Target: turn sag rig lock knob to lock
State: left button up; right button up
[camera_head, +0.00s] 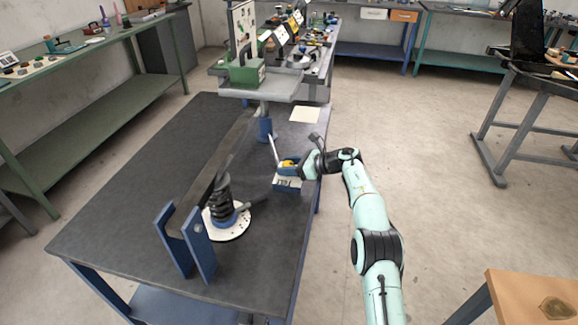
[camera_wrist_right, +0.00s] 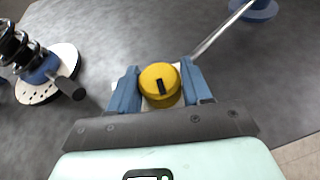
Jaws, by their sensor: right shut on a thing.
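The lock knob is a yellow round knob (camera_wrist_right: 160,85) with a dark mark on its face. It sits between the two blue fingers of my right gripper (camera_wrist_right: 162,88), which is shut on it. In the head view the knob (camera_head: 287,163) shows as a small yellow patch on the blue box (camera_head: 287,184) at the right side of the dark table, with my right gripper (camera_head: 296,168) at it. A thin pale rod (camera_head: 273,150) rises beside the box. The black spring (camera_head: 222,200) stands on a round white plate (camera_head: 229,224). My left gripper is not in view.
A long dark beam (camera_head: 215,165) runs above the table (camera_head: 130,200), between a blue bracket (camera_head: 187,240) and a blue post (camera_head: 265,127). A pale sheet (camera_head: 305,114) lies near the far right corner. The table's left part is clear.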

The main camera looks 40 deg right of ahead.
jog(key=o, duration=1)
jog(key=shift+r, duration=0.1)
jog(key=shift+c, duration=0.2)
jog(key=v, duration=1.3)
jog(key=shift+s+r, duration=0.1)
